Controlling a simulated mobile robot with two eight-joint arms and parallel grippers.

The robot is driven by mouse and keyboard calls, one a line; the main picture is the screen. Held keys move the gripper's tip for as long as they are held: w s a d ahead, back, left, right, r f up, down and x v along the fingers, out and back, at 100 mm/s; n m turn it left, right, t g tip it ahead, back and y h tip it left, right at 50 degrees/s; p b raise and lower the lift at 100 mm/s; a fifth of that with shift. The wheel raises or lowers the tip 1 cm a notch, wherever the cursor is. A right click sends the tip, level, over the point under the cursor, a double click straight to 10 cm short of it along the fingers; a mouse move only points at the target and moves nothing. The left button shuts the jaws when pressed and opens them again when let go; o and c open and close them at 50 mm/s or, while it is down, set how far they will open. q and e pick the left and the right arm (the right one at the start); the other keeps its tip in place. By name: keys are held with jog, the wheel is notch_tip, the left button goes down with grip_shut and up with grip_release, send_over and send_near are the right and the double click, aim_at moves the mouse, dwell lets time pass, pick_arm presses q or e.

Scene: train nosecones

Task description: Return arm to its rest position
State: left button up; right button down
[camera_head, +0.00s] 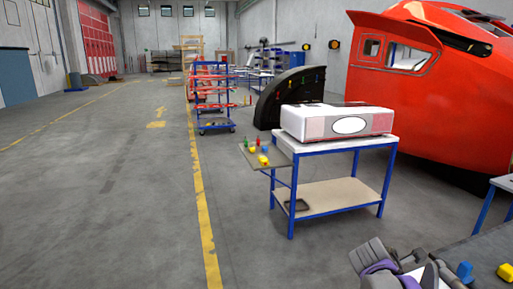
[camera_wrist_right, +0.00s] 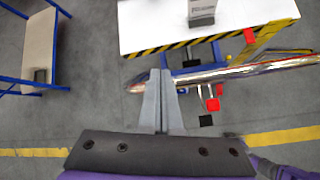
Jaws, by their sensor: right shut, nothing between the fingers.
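My right arm shows at the bottom right of the head view, with purple and grey parts and its grey gripper (camera_head: 370,256) low in front of the floor. In the right wrist view the two long grey fingers of the right gripper (camera_wrist_right: 160,78) lie together. Nothing is between them, and they point over the floor toward a white table. My left arm and gripper are not in the head view.
A blue-framed trolley (camera_head: 340,151) carries a white box-like part (camera_head: 338,122). A grey bench (camera_head: 474,259) with coloured blocks is at bottom right. The wrist view shows a white table (camera_wrist_right: 150,25) and a shiny metal bar (camera_wrist_right: 235,72). The left floor is clear.

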jog(key=s+a+f+m+t+y, duration=0.1)
jog(key=s+a+f+m+y, duration=0.3)
jog(key=s+a+f+m, duration=0.2)
jog(key=s+a+f+m+t+y, duration=0.1)
jog(key=s+a+f+m+y, duration=0.2)
jog(key=s+a+f+m, duration=0.3)
jog(key=s+a+m, duration=0.5)
jog(key=s+a, duration=0.1)
jog(key=s, duration=0.1)
jog(key=shift+f+m+t+y, duration=0.3)
jog(key=shift+f+y, duration=0.05)
jog(key=shift+y, duration=0.05)
